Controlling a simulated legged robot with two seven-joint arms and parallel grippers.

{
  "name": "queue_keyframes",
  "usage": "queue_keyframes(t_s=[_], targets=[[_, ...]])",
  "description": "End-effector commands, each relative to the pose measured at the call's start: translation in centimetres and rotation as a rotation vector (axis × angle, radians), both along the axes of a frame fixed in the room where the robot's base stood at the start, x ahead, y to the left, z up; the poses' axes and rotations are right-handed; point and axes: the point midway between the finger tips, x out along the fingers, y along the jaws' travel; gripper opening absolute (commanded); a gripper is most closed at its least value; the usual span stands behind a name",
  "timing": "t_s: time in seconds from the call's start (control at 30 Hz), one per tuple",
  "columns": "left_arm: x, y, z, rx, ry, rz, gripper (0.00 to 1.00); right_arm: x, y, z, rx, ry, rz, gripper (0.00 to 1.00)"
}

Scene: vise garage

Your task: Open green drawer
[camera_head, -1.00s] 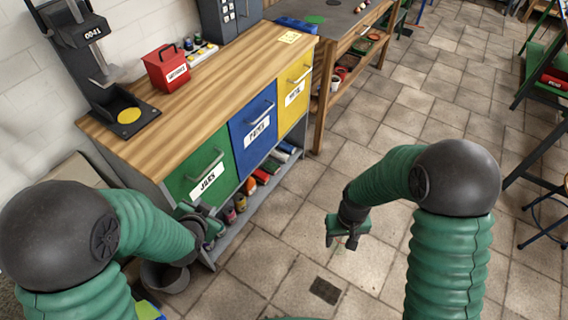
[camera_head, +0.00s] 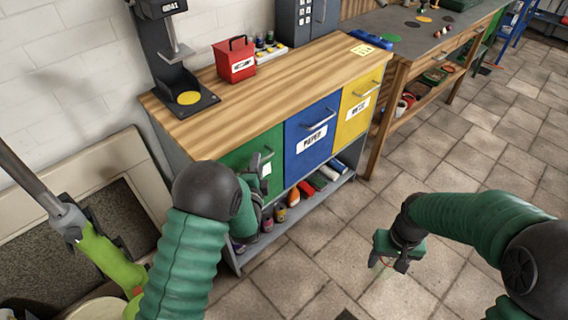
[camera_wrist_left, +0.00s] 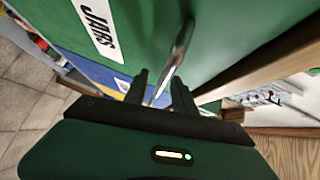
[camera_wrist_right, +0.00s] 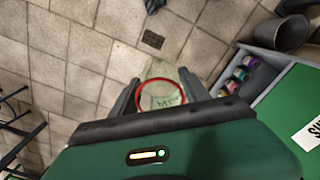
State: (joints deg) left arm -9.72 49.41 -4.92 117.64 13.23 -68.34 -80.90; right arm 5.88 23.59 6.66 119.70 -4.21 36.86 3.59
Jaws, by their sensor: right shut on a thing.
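The green drawer (camera_head: 236,159) is the left one in the wooden-topped cabinet and looks closed. Its metal handle (camera_head: 268,156) is on the front. In the left wrist view the green front (camera_wrist_left: 150,25) shows a JARS label, and the handle (camera_wrist_left: 176,55) reaches down between my left gripper's fingers. My left gripper (camera_head: 262,193) is at the drawer front, its fingers (camera_wrist_left: 160,92) apart around the handle end; contact is unclear. My right gripper (camera_head: 388,262) is shut on a clear glass jar with a red rim (camera_wrist_right: 165,92), held above the floor.
The blue drawer (camera_head: 312,138) and yellow drawer (camera_head: 361,104) are to the right. Below is a shelf with bottles (camera_head: 293,197). A red toolbox (camera_head: 236,62) and a black stand (camera_head: 187,98) are on the top. Tiled floor (camera_head: 330,245) in front is clear.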

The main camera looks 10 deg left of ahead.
Motion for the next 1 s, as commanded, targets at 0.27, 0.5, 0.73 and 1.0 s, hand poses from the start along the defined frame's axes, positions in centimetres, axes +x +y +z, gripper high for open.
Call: queue_keyframes(t_s=[0.27,0.5,0.73,1.0], targets=[[0.98,0.11,-0.08,0.0,0.0,-0.001,0.32,0.0,0.0,-0.1,0.0,-0.001,0.0,0.07],[0.97,0.11,-0.1,-0.001,0.001,0.0,0.11,0.02,0.0,-0.11,0.0,-0.001,0.0,0.07],[0.93,0.09,-0.16,-0.001,0.002,0.0,0.0,0.02,0.0,-0.12,0.0,-0.001,0.0,0.07],[0.91,0.06,-0.26,-0.002,0.004,0.0,0.0,0.03,0.0,-0.13,0.0,-0.001,0.0,0.07]])
